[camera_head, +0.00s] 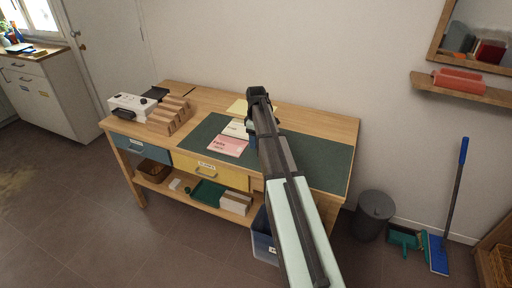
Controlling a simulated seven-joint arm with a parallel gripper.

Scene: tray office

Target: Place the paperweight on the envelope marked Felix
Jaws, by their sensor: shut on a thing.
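A pink envelope (228,146), whose small lettering appears to read Felix, lies on the dark green desk mat (315,160). A white envelope (236,129) lies just behind it, and a yellow one (237,107) lies farther back. My gripper (252,136) is just right of the pink and white envelopes, mostly hidden behind my own arm. It is shut on the paperweight, of which only a small blue patch (252,144) seems to show. Its height above the mat cannot be told.
A wooden rack (170,116) and a white device (131,105) stand at the desk's left. Below are a blue drawer (141,149), a yellow drawer (211,170) and a shelf with a green tray (207,193). The mat's right part is clear.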

